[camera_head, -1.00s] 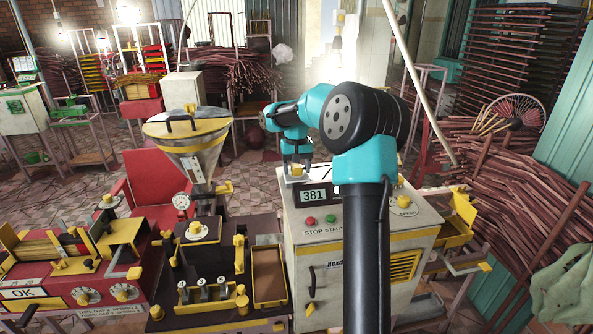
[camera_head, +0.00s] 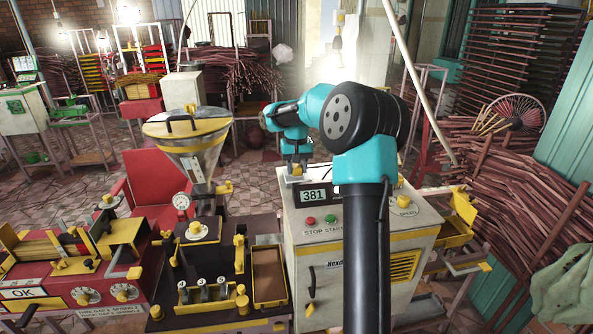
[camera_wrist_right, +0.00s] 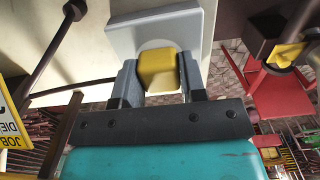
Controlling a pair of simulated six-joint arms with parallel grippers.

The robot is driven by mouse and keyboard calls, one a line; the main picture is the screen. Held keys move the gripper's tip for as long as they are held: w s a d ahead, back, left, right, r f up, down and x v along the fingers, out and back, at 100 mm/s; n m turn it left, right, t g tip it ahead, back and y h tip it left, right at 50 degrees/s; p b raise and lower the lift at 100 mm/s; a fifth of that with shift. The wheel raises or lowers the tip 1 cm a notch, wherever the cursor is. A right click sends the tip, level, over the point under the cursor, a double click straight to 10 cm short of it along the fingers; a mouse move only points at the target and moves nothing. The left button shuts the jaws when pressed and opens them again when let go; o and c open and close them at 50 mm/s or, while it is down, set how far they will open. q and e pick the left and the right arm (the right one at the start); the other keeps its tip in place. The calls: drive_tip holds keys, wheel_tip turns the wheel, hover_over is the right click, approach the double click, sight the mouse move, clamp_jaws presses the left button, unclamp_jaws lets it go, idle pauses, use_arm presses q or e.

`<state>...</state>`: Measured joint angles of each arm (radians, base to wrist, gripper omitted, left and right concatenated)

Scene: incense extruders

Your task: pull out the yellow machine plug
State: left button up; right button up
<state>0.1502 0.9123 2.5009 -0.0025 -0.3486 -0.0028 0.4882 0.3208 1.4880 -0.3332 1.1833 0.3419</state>
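The yellow plug (camera_wrist_right: 158,70) sits at a pale round socket on a grey square plate (camera_wrist_right: 198,28) on top of the cream machine (camera_head: 308,258). In the right wrist view, the two grey fingers of my right gripper (camera_wrist_right: 159,76) lie along both sides of the plug and appear to touch it. In the head view my right gripper (camera_head: 297,168) points down onto the back left of the machine top, and the plug is mostly hidden between its fingers. The plug appears seated at the plate. My left gripper is not in view.
A metal hopper with a yellow rim (camera_head: 188,128) stands to the left. A red chair (camera_head: 150,185) is behind. Stick piles fill the right.

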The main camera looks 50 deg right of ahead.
sight(297, 166)
clamp_jaws()
drive_tip(key=shift+r, duration=0.25)
drive_tip(key=shift+r, duration=2.7)
drive_tip(key=shift+r, duration=0.1)
